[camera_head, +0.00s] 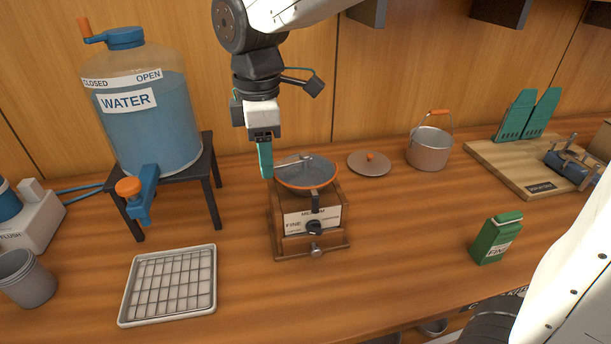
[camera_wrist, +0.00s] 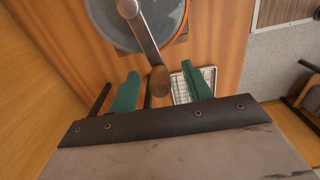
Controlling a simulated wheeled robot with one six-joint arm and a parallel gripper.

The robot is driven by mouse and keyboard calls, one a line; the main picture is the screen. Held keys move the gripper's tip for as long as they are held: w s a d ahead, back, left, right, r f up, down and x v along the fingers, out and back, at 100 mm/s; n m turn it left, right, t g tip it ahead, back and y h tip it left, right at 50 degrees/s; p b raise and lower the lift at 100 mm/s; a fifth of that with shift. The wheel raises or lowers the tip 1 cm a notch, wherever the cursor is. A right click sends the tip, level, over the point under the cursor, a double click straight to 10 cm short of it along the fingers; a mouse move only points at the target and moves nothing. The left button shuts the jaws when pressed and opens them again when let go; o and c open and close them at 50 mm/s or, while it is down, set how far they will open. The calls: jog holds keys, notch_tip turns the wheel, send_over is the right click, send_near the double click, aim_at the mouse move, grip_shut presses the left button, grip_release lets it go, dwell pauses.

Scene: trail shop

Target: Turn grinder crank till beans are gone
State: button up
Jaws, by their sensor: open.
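The grinder (camera_head: 290,228) is a wooden box on the counter with a grey-blue, orange-rimmed hopper (camera_head: 318,177) on top. I make out no beans in the visible part of the hopper, which also shows in the wrist view (camera_wrist: 105,20). The metal crank (camera_head: 290,162) reaches left over the rim. In the wrist view the crank arm (camera_wrist: 146,40) ends in a brown wooden knob (camera_wrist: 159,81). My gripper (camera_head: 265,173) points down at the hopper's left side. Its teal fingers are open, one on each side of the knob, with gaps visible. In the head view the fingers hide the knob.
A water tank (camera_head: 150,125) on a dark stand is to the left, and a wire-rack tray (camera_head: 170,285) lies front left. A lid (camera_head: 369,165) and a pot (camera_head: 429,150) stand back right. A green packet (camera_head: 496,240) is at the right. The counter before the grinder is clear.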

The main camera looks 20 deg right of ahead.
grip_shut()
jog(key=w, duration=0.4)
jog(key=shift+d, duration=0.3)
jog(key=shift+w+d, duration=1.2)
jog(key=shift+w, duration=0.3)
jog(key=shift+d, duration=0.1)
